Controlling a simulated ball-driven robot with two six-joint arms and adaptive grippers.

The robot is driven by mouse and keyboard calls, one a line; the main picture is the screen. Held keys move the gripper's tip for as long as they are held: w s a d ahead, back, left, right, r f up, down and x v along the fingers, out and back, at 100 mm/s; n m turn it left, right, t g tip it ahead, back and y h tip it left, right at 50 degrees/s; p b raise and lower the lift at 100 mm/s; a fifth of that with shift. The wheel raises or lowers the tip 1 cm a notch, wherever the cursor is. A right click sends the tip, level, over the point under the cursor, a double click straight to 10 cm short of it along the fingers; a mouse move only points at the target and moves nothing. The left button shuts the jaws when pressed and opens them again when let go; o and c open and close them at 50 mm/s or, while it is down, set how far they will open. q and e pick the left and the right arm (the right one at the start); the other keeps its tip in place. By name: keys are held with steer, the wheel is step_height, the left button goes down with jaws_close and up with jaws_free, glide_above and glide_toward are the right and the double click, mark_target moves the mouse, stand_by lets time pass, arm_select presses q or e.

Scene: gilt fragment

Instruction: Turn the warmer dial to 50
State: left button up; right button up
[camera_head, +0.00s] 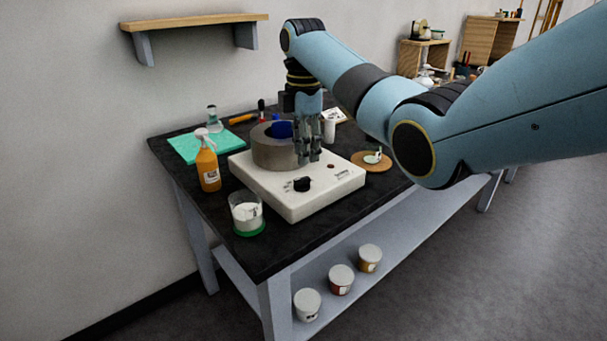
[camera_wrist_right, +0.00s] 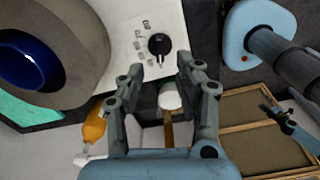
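The warmer (camera_head: 325,191) is a low white box on the black table, with a grey round pot holder (camera_head: 264,152) on top. Its black dial (camera_head: 302,184) is on the near part of its top. The dial also shows in the right wrist view (camera_wrist_right: 159,45), with small printed marks around its left side, too small to read. My right gripper (camera_head: 309,159) is above the warmer, behind the dial in the head view. In the wrist view its fingers (camera_wrist_right: 158,70) are apart with nothing between them, and the dial lies beyond the fingertips, not touched.
A blue pot (camera_head: 281,129) sits in the round holder, close to my right gripper. An orange spray bottle (camera_head: 208,167) and a glass jar of white material (camera_head: 246,212) stand left of the warmer. A round wooden coaster (camera_head: 371,162) lies to its right.

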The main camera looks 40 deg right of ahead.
mark_target(303, 178)
step_height(303, 178, down, 7)
steer(key=shift+r, duration=0.1)
steer(key=shift+c, duration=0.3)
jaws_close()
